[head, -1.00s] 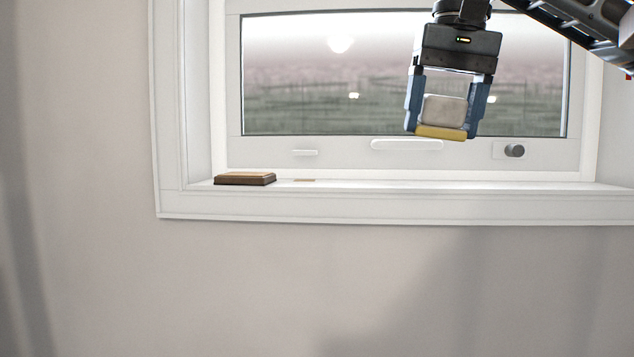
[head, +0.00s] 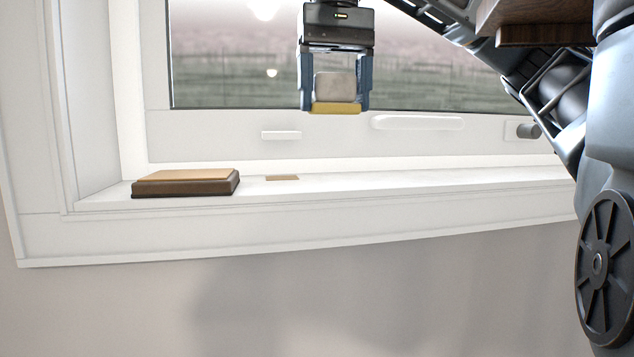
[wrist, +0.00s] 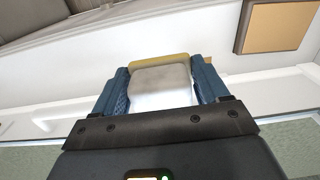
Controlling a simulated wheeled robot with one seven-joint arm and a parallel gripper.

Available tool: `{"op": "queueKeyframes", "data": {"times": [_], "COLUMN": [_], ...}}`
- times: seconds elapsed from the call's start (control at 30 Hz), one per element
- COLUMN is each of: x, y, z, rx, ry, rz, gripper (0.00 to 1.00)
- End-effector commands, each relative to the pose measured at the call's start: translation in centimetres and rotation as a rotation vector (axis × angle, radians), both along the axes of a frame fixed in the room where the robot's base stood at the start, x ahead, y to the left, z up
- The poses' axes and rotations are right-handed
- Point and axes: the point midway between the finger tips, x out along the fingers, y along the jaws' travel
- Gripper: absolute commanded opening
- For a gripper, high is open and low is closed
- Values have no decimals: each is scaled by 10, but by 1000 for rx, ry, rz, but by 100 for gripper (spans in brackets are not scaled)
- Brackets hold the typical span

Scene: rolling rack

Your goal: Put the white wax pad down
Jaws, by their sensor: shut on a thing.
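The white wax pad (head: 335,86) is a pale grey-white block with a yellow layer along its lower edge. My gripper (head: 336,98) is shut on it, one blue finger on each side. It hangs in front of the window, above the sill and apart from it. In the wrist view the pad (wrist: 163,80) sits between the fingers, its yellow edge at the far end. My palm hides part of the view below it.
The white window sill (head: 400,183) is clear on its middle and right. A brown block with a tan top (head: 187,183) lies on its left, with a thin tan piece (head: 282,178) beside it. The window handle (head: 418,122) and knob (head: 528,131) stick out behind. Dark brown wood (head: 540,20) shows at upper right.

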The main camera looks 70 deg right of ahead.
Motion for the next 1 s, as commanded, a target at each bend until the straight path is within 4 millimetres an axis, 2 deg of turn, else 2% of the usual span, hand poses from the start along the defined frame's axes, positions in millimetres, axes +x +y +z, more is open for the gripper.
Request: {"op": "queueKeyframes", "data": {"times": [0.27,0.5,0.77,0.9,1.0], "x": [0,-1,0,0,0], "y": [0,0,0,0,0], "z": [-5,-41,-62,-88,-98], "rx": [0,-1,0,-1,-1], "ry": [0,2,1,1,1], "rz": [0,0,0,0,0], "gripper": [45,45,45,45,45]}}
